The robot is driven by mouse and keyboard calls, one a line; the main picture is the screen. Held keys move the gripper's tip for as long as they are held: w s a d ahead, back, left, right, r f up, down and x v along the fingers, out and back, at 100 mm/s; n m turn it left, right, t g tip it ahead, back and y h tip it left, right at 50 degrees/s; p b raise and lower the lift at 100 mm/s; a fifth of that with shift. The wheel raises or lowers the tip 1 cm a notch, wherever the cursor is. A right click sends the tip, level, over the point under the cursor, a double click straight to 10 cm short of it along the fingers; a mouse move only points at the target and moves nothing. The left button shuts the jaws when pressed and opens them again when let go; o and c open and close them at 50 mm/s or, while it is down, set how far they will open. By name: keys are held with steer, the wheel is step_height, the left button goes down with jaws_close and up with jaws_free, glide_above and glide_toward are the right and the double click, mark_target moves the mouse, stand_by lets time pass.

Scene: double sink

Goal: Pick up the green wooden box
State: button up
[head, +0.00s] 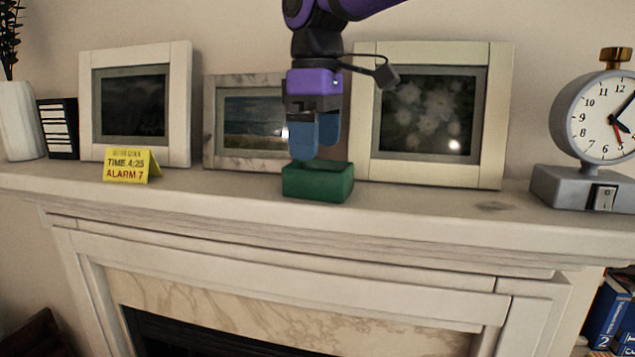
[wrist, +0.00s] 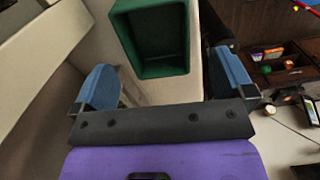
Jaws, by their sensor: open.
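The green wooden box (head: 317,184) sits on the white mantel shelf (head: 430,205), near the middle, in front of the framed pictures. In the wrist view the box (wrist: 190,38) shows as a hollow, open-topped box with a dark inside, at the top centre. My gripper (head: 314,150) is directly above the box in the head view, its blue fingers pointing down close to its top edge. In the wrist view my gripper (wrist: 165,80) has its two blue fingers wide apart with nothing between them, the box lying beyond. Whether a finger touches the box is unclear.
Three framed pictures lean on the wall: left (head: 135,105), middle (head: 222,130) and right (head: 490,110), close behind my gripper. A yellow sign (head: 131,166) stands left of the box. A clock (head: 592,125) stands at the right end. The shelf beside the box is clear.

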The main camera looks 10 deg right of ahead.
mark_target(319, 176)
steer(key=shift+w+d+f, duration=0.1)
steer(key=shift+d+f, duration=0.05)
steer(key=shift+f, duration=2.95)
steer(key=c, duration=1)
